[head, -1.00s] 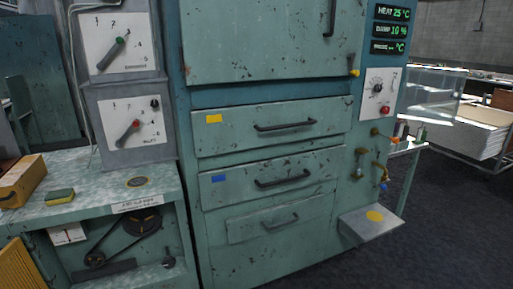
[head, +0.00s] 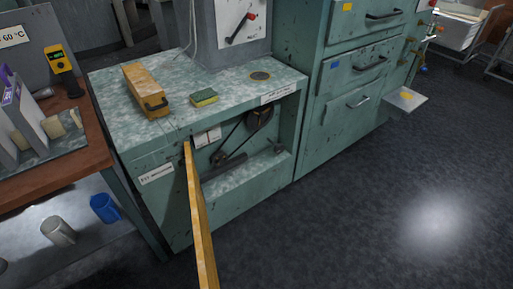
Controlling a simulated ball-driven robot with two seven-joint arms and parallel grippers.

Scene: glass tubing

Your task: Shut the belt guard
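The belt guard (head: 198,215) appears to be the yellow panel seen nearly edge-on. It swings out from the left side of the opening in the green cabinet (head: 150,190), toward the lower edge of the view. It stands open. Inside the opening, a black belt (head: 232,134) runs between a small lower pulley (head: 219,158) and a larger upper pulley (head: 260,116). Neither of my grippers is in view.
On the cabinet top are a yellow box (head: 147,90) with a dark handle and a sponge (head: 204,97). A wooden bench (head: 80,180) stands at left, with a blue cup (head: 105,208) and a grey cup (head: 58,231) below. The dark floor (head: 350,220) is clear at right.

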